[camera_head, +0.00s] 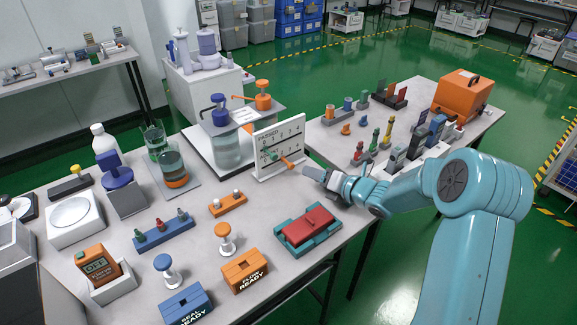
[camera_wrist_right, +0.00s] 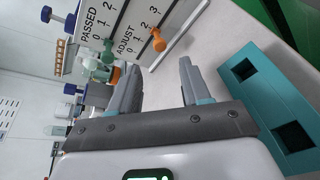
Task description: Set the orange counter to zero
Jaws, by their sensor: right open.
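The white counter board (camera_head: 265,142) stands upright near the right edge of the left table. In the right wrist view the board (camera_wrist_right: 127,20) shows rows of numerals marked PASSED and ADJUST. The orange counter knob (camera_wrist_right: 156,40) is on the ADJUST row, away from the 0 end; its exact number is hard to tell. It also shows in the head view (camera_head: 287,162). The green knob (camera_wrist_right: 102,74) is on the PASSED row. My right gripper (camera_head: 306,171) is open and empty, just right of the orange knob, apart from it. In the wrist view its fingers (camera_wrist_right: 154,82) are spread. My left gripper is not in view.
A teal tray with a red block (camera_head: 307,225) lies in front of the board. The clear tank (camera_head: 228,148) with pump bottles stands behind it to the left. Orange and blue ready boxes (camera_head: 245,270) sit at the front. A second table at right holds several testers.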

